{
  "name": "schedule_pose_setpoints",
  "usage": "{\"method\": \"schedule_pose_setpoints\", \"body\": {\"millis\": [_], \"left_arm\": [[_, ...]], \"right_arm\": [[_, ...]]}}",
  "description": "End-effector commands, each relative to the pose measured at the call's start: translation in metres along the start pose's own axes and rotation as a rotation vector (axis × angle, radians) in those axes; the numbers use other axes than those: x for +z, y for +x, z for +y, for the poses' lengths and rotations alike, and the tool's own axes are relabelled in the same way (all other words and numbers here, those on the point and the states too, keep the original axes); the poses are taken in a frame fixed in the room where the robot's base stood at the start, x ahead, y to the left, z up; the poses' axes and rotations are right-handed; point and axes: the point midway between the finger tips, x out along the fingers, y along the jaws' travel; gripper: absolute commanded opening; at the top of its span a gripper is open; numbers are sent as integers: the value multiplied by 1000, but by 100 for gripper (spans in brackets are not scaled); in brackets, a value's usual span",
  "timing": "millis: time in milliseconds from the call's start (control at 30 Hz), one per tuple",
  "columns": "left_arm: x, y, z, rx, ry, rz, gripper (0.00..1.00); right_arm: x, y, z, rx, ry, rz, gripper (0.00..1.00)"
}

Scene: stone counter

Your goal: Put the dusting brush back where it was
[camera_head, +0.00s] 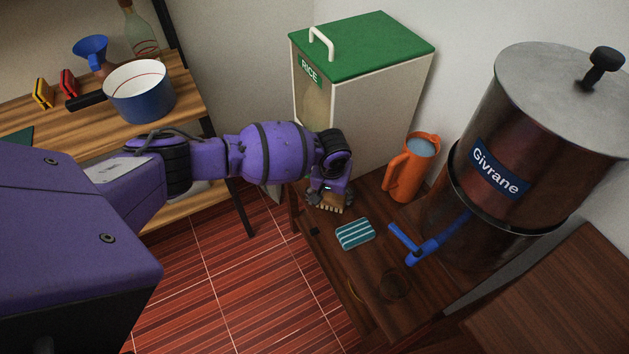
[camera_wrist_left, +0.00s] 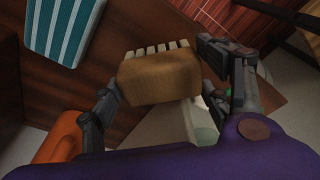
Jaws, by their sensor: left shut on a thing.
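The dusting brush (camera_head: 325,204) shows as a small tan wooden block with pale bristles, at the left edge of the dark wooden table (camera_head: 375,265), in front of the rice bin. My left gripper (camera_head: 328,196) is shut on it. In the left wrist view the brush's brown block (camera_wrist_left: 160,78) sits between the two dark fingers of the gripper (camera_wrist_left: 162,80), its bristles pointing toward the top of the picture. I cannot tell whether the brush touches the table. My right gripper is not in view.
A shelf (camera_head: 100,125) holds a pot (camera_head: 140,95).

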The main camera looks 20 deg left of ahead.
Motion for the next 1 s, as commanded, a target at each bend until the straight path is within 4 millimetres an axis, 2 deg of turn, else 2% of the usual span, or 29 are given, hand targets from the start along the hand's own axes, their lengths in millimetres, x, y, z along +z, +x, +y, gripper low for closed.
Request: {"method": "schedule_pose_setpoints", "body": {"millis": [133, 167, 300, 633, 733, 867, 1000], "left_arm": [[-2, 2, 1, 1, 0, 3, 45], [-2, 2, 1, 1, 1, 3, 71], [-2, 2, 1, 1, 1, 3, 89], [-2, 1, 1, 1, 1, 3, 89], [-3, -5, 1, 1, 1, 4, 89], [-4, -27, 2, 4, 2, 7, 89], [-4, -59, 1, 4, 1, 8, 89]], "right_arm": [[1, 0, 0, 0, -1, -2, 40], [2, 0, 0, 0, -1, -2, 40], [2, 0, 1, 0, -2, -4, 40], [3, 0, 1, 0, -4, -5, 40], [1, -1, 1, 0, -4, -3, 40], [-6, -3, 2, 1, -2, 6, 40], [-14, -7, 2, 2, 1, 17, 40]]}}
